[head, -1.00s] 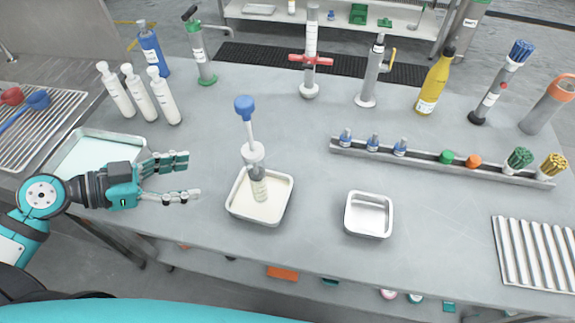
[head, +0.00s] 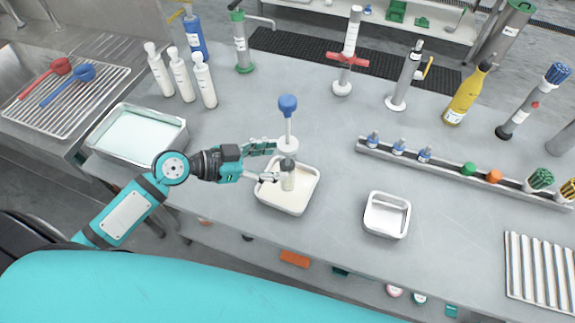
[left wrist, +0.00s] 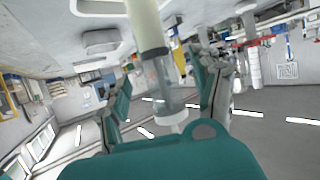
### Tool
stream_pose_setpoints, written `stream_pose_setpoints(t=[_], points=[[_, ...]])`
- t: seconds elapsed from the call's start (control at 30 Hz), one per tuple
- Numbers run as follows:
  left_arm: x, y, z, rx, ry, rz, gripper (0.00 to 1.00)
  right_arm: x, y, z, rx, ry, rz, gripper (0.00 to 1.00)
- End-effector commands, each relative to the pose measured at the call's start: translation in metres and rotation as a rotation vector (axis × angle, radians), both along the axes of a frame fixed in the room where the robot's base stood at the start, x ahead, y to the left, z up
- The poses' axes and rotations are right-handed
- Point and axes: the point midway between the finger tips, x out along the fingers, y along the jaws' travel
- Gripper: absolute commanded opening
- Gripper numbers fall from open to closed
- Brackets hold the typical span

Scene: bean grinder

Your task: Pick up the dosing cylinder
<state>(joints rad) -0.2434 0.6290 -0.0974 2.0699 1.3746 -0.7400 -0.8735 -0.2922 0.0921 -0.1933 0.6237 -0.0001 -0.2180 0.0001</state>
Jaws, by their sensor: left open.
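The dosing cylinder, a clear-grey tube (head: 288,181) with a white collar, thin rod and blue bulb on top, stands in a white-filled square tray (head: 302,206). My left gripper (head: 275,162) is open at the cylinder's left side, its fingertips level with the collar and upper tube. In the left wrist view, the clear tube (left wrist: 158,80) shows between the two spread teal fingers of the left gripper (left wrist: 165,88). I cannot tell whether a finger touches it. My right gripper is not in view.
A small empty metal tray (head: 386,215) sits to the right. A long rack (head: 455,170) with small bottles and brushes lies behind it. Three white bottles (head: 181,74) and a pale-filled tray (head: 138,135) are at the left. The counter between the trays is clear.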

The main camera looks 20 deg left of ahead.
Motion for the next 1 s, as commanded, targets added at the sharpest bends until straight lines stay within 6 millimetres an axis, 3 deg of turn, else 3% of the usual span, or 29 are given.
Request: stream_pose_setpoints(t=[0.1, 0.3, 0.53, 1.0], points=[[0.011, -0.016, 0.001, -0.006, 0.0, 0.001, 0.65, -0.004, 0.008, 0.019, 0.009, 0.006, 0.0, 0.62], [0.021, -0.03, -0.012, -0.002, -0.001, -0.001, 0.65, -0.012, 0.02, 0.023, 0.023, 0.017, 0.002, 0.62], [0.022, -0.031, -0.014, 0.0, -0.001, 0.0, 0.65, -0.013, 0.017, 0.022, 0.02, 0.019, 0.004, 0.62], [0.022, -0.031, -0.014, 0.0, -0.001, 0.0, 0.05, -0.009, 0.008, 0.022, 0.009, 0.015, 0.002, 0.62]])
